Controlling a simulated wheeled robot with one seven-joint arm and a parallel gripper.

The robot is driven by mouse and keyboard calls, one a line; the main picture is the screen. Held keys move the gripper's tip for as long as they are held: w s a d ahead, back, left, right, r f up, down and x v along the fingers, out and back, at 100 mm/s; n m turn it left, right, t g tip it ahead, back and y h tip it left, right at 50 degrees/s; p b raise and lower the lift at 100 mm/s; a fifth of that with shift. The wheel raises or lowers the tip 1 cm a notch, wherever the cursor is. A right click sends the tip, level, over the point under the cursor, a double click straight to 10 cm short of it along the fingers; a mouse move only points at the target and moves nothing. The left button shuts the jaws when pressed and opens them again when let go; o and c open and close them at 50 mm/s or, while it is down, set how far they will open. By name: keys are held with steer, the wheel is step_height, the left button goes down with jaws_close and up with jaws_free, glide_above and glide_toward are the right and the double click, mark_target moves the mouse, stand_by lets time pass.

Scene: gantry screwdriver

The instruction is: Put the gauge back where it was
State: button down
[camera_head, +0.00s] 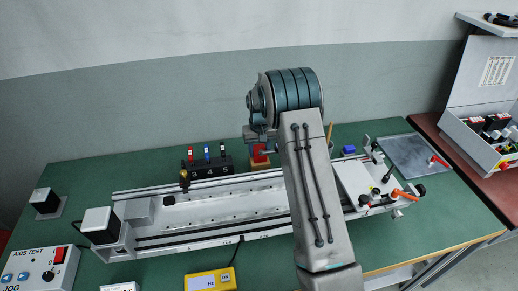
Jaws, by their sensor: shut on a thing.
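My gripper (258,134) is only partly in view, above the back of the bench beside my forearm. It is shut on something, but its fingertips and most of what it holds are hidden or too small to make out. A red piece (260,153) shows just below it; I cannot tell whether it is held or is the gauge. Left of it, a dark numbered rack (222,170) holds upright pieces with red (190,153), blue (207,152) and dark (223,150) parts.
A long metal gantry rail (220,205) lies across the green bench (75,180), in front of the rack. A yellow meter (210,281) and an axis test box (40,268) stand at the front. A grey plate (410,152) lies at right. The back left is clear.

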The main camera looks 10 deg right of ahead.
steer(key=shift+r, duration=0.15)
steer(key=c, duration=0.8)
jaws_free()
steer(key=shift+f, duration=0.2)
steer(key=shift+o, duration=0.2)
